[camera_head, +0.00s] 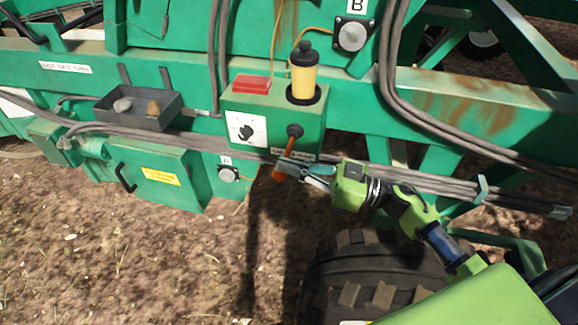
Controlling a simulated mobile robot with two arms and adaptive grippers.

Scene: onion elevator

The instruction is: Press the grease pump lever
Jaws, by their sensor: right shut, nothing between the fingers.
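The grease pump is a green box (273,106) on the machine's frame, with a yellow reservoir (303,77) with a black cap on top. Its lever, with an orange-red handle (279,176), hangs down from a dark pivot (294,131) on the box's front. My right gripper (287,166) is shut at the lever, overlapping its lower part in the picture. Nothing is between its fingers, and I cannot tell whether they touch the lever. The gripper hides part of the lever. My left gripper is not in view.
A dial (246,131) and a red block (251,84) are on the box. A grey tray (140,108) with stones is at left, above a green cabinet (160,177). Cables (430,182) run behind my right gripper. A large tyre (365,275) stands below. Bare soil lies at lower left.

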